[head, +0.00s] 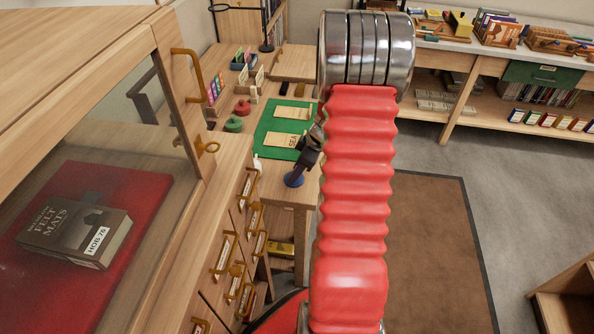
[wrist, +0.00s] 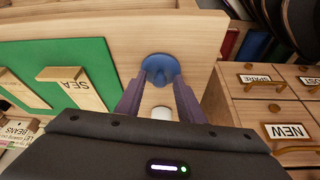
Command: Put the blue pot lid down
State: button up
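The blue pot lid (head: 294,180) is over the bare wooden front part of the desk (head: 290,193), beyond the green mat's near edge. My gripper (head: 299,171) reaches down to it from above, with its fingers at the lid's middle. In the wrist view the two fingers (wrist: 160,76) close in on the middle of the lid (wrist: 160,63), and the gripper looks shut on it. The knob is hidden between the fingertips. I cannot tell whether the lid touches the wood.
A green mat (head: 267,140) with wooden blocks, one marked SEA (head: 288,140), lies behind the lid. A small white object (wrist: 161,113) shows between the fingers. Red (head: 242,107) and green (head: 233,125) round pieces sit at the left. A drawer cabinet (head: 236,215) stands close left.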

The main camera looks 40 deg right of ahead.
jog(key=v, duration=1.2)
jog(key=shift+s+r, duration=0.1)
dwell(0.9)
